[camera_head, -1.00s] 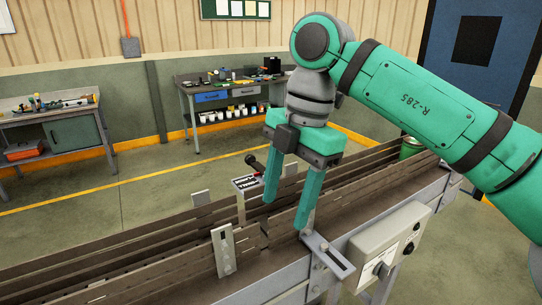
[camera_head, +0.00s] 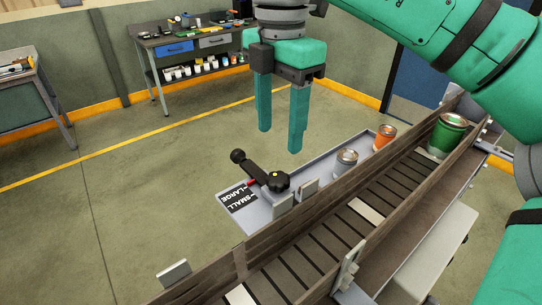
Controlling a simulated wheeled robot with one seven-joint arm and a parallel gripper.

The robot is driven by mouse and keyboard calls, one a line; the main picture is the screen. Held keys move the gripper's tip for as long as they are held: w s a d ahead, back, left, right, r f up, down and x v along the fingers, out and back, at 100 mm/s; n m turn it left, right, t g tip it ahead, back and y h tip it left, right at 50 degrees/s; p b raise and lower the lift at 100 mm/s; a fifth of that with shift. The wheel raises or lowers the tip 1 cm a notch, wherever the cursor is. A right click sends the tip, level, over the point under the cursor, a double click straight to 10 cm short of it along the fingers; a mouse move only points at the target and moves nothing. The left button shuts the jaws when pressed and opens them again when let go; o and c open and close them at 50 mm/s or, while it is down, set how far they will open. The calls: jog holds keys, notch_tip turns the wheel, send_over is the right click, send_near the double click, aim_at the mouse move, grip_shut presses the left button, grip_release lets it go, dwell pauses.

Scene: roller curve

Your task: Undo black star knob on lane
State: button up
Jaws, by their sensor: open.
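The black star knob (camera_head: 278,181) sits on a grey plate at the far side of the conveyor lane (camera_head: 320,232). A black lever (camera_head: 257,170) with a ball end runs from beside it toward the upper left. My gripper (camera_head: 279,139) points down with its two green fingers apart and nothing between them. In the picture its fingertips are just above the knob and lever; I see no contact. The exact height gap cannot be told.
A label plate (camera_head: 239,199) reading SMALL and LARGE lies left of the knob. Grey (camera_head: 345,163), orange (camera_head: 385,137) and green (camera_head: 447,135) cans stand to the right. Brown rails (camera_head: 400,160) edge the lane. A workbench (camera_head: 190,45) stands behind; floor between is clear.

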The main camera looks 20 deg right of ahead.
aim_at(278, 177)
notch_tip(278, 177, down, 9)
jog(key=shift+r, duration=0.1)
jog(key=shift+f, duration=0.9)
jog(key=c, duration=1.1)
